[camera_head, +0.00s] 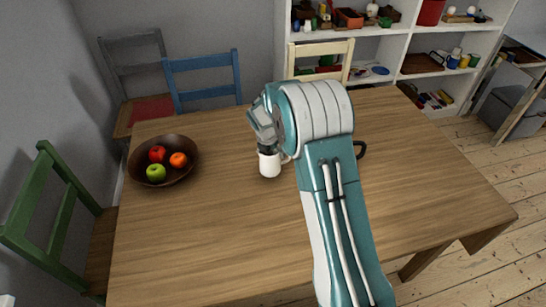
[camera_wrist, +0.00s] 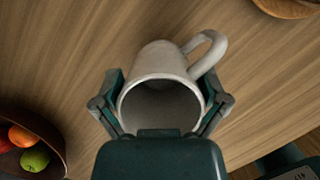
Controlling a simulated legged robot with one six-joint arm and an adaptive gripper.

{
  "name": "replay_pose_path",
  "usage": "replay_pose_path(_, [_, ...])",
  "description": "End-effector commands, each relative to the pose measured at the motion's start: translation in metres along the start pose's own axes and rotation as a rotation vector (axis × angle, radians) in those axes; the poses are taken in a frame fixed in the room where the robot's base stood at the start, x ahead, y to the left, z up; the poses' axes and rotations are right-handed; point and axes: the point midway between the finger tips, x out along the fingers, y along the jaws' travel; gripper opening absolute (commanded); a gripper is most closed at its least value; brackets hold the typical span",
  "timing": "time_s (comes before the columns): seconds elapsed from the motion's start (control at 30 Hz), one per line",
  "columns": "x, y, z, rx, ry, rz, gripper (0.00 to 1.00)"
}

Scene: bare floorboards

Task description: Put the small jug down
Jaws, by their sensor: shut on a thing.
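The small jug (camera_head: 270,164) is white with a side handle. My gripper (camera_head: 267,147) is shut on it from above, over the middle of the wooden table (camera_head: 220,240). In the wrist view the jug (camera_wrist: 158,62) sits between both fingers (camera_wrist: 165,98), its open mouth facing the camera and its handle to the upper right. Its base is at or very near the tabletop; I cannot tell whether it touches. My arm hides part of the table to its right.
A dark wooden bowl (camera_head: 182,143) with two apples and an orange stands left of the jug. A round wooden thing (camera_wrist: 290,8) shows at the wrist view's top right. The table's front left is clear. Chairs surround it.

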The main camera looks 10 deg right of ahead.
Motion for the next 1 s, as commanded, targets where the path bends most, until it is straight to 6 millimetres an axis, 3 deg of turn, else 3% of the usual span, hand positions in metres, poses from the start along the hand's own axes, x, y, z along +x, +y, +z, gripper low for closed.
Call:
replay_pose_path(0.17, [0.025,-0.001,-0.009,-0.001,0.002,-0.003,0.33])
replay_pose_path(0.47, [0.027,-0.001,-0.009,-0.001,0.002,-0.002,0.33])
replay_pose_path(0.5, [0.027,-0.002,-0.01,-0.001,0.002,-0.003,1.0])
replay_pose_path(0.87, [0.026,-0.001,-0.009,-0.001,0.002,-0.002,1.0])
replay_pose_path(1.0, [0.013,-0.001,-0.008,-0.001,0.0,0.0,1.0])
